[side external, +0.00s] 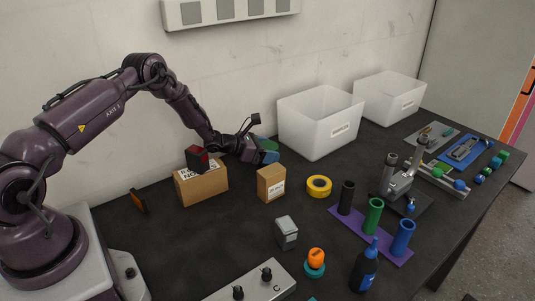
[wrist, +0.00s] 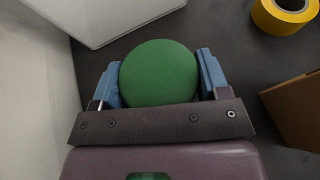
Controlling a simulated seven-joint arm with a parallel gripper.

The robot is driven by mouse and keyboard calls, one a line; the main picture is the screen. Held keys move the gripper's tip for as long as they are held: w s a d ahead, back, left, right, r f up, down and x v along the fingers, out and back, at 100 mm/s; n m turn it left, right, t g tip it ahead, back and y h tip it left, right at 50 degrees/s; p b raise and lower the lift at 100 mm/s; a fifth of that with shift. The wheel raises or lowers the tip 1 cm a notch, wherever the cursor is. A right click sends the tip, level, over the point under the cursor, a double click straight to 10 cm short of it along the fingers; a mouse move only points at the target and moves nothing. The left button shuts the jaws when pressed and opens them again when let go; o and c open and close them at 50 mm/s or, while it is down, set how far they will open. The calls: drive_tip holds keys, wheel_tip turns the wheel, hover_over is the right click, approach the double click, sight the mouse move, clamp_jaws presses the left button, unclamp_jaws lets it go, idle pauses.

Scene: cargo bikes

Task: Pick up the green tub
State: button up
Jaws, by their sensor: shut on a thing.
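The green tub (wrist: 158,72) shows in the wrist view as a round green top between the two blue fingers of my gripper (wrist: 160,80). My gripper is shut on it, with one finger on each side. In the side external view my gripper (side external: 267,152) is behind the small cardboard box, left of the nearer white bin. Only a bit of the green tub (side external: 268,144) shows there, partly hidden by the fingers. I cannot tell whether the tub touches the table.
A white bin (side external: 311,137) stands just right of my gripper, with another white bin (side external: 380,101) beyond. Cardboard boxes (side external: 203,187) (side external: 271,188) and yellow tape (side external: 319,184) are in front.

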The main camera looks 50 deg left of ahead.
sight(268, 146)
wheel_tip(268, 146, up, 10)
drive_tip(key=shift+r, duration=0.1)
idle(0.4)
idle(0.4)
